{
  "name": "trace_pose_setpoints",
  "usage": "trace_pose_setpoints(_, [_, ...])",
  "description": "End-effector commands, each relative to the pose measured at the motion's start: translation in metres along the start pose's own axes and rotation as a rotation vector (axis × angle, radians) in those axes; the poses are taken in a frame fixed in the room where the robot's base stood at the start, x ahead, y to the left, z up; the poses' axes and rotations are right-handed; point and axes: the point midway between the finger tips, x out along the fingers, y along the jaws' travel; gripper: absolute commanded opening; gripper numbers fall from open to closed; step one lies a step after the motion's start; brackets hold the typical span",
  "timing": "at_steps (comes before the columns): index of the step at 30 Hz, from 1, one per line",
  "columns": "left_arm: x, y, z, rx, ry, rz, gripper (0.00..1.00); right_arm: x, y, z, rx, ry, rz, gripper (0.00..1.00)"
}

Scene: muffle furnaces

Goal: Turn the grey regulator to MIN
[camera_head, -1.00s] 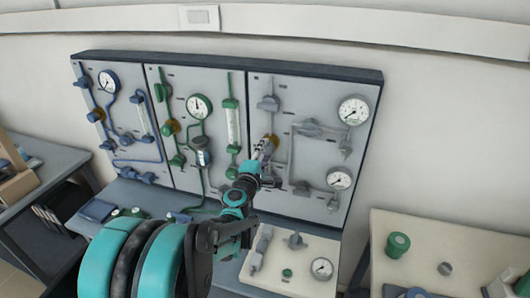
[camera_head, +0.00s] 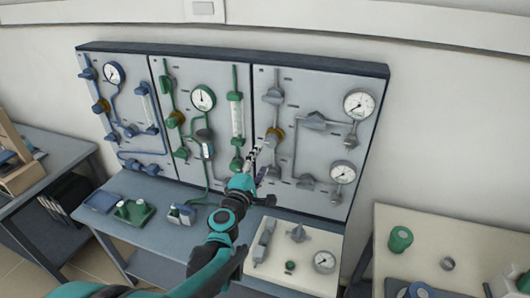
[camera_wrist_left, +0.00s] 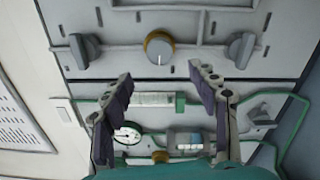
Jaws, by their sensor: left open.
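The grey regulator (camera_head: 275,134) is a round knob with a brass-coloured ring on the right-hand, grey-piped panel (camera_head: 310,95). It also shows near the top of the left wrist view (camera_wrist_left: 159,47), with a white mark pointing down in that picture. MIN lettering cannot be read. My left gripper (camera_head: 257,154) is just left of and below the regulator in the head view. In the left wrist view its fingers (camera_wrist_left: 164,76) are spread, empty and apart from the knob, which shows beyond and between the tips. My right gripper is not in view.
Grey valve handles (camera_wrist_left: 84,49) (camera_wrist_left: 240,48) flank the regulator. The green-piped panel (camera_head: 210,80) and blue-piped panel (camera_head: 130,85) stand to its left. Gauges (camera_head: 359,104) are at the right. A white plate (camera_head: 265,277) with fittings lies below on the bench.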

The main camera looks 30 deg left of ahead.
Motion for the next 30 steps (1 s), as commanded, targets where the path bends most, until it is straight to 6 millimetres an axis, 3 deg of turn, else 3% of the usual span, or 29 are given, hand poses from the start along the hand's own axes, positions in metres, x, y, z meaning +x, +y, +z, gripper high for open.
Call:
trace_pose_setpoints(7, [-0.023, 0.0, 0.0, 0.0, 0.001, 0.0, 0.6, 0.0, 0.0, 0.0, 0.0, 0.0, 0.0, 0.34])
trace_pose_setpoints(24, [-0.024, 0.0, 0.0, 0.002, -0.001, -0.001, 0.6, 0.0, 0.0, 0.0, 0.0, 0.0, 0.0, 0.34])
trace_pose_setpoints(27, [-0.025, -0.003, 0.014, 0.052, -0.035, -0.02, 0.6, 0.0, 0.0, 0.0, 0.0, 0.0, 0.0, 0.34])
trace_pose_setpoints(30, [-0.033, -0.014, 0.052, 0.207, -0.135, -0.078, 0.6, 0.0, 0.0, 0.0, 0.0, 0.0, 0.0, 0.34])
